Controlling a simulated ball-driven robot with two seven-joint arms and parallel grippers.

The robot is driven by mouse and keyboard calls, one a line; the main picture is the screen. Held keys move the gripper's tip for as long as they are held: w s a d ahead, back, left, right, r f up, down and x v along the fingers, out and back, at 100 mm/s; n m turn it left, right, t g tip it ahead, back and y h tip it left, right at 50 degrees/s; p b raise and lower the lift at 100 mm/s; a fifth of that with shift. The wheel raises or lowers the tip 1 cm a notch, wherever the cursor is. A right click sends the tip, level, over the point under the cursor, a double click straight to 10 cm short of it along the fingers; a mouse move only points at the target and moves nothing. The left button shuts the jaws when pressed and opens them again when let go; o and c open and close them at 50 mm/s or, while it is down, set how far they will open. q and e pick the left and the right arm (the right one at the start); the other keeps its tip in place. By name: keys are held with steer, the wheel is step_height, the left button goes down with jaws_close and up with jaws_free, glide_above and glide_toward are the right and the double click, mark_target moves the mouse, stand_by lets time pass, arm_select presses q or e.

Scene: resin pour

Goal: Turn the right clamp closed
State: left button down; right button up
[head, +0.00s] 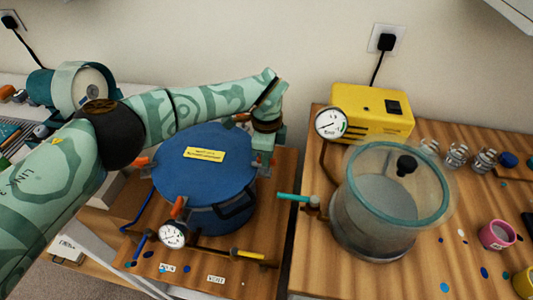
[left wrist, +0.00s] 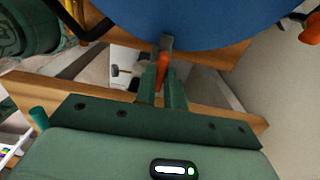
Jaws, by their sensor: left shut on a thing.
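The pressure pot has a blue lid (head: 205,165) with a yellow label and orange-handled clamps around its rim. The lid's edge also shows at the top of the left wrist view (left wrist: 220,22). My left gripper (head: 264,165) reaches over the pot from behind and points down at its right rim. In the left wrist view its fingers (left wrist: 162,88) are shut on the orange handle of the right clamp (left wrist: 162,72), which stands beside the lid edge. In the head view the gripper largely hides this clamp. My right gripper is in neither view.
Other orange clamps sit at the pot's left (head: 142,161) and front (head: 178,207). A gauge (head: 173,234) and a yellow-handled valve (head: 248,254) are in front. Right of a gap stand a clear vacuum chamber (head: 385,215) and a yellow pump (head: 372,112).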

arm_select(q)
steer(key=c, duration=1.5)
jaws_free()
step_height(320, 180, up, 16)
steer(key=p, duration=0.2)
steer(key=shift+r+p, duration=0.15)
steer(key=shift+p, duration=0.2)
